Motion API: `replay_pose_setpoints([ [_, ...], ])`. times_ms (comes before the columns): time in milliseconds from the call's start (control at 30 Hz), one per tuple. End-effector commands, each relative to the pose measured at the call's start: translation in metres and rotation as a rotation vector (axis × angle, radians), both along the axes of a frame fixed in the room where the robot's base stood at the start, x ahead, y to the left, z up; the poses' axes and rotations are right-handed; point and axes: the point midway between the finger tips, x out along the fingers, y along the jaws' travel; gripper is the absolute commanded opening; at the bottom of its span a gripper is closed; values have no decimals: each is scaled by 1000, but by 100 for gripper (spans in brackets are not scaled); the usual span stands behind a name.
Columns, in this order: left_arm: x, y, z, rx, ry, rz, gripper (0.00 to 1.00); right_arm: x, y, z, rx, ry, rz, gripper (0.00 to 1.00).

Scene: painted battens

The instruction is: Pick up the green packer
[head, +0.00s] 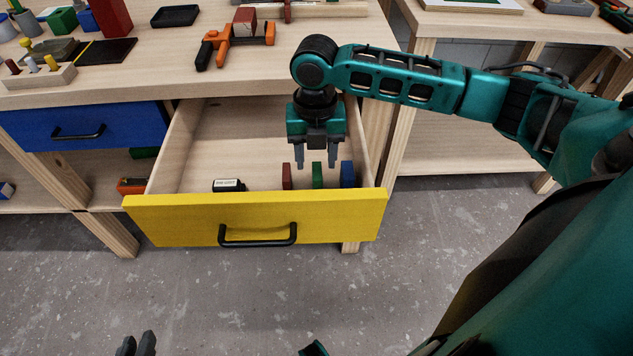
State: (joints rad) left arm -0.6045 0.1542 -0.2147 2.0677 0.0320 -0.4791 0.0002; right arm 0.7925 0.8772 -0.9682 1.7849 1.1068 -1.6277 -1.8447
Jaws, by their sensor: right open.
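The green packer (317,175) stands upright in the open yellow-fronted drawer (255,219), near its front right. A red packer (287,175) is to its left and a blue packer (347,174) to its right, with gaps between them. My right gripper (316,161) points down into the drawer, open and empty. In the picture its fingertips are just above the green packer's top; I cannot tell the exact height. The tips of my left gripper (137,345) show at the bottom edge, away from the drawer; their opening is unclear.
A small black labelled item (229,185) lies in the drawer left of the packers. The drawer's side walls and front surround them. A shut blue drawer (84,129) is to the left. An orange clamp (236,40) and other tools lie on the bench top.

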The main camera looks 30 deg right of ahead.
Motion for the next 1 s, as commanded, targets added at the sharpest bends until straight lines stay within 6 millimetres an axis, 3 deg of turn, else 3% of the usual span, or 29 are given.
replay_pose_setpoints([
  [267,4,-1,-2,-2,-13,-2,23,-1,0,-20,1,-1,0,50],
  [567,9,-1,-15,-2,-23,-1,23,-6,0,-62,1,-1,1,50],
  [800,8,-1,-15,-3,-20,0,23,-5,0,-64,1,-3,1,50],
  [1000,6,-2,-16,-7,-16,4,23,-5,0,-64,0,-2,1,33],
])
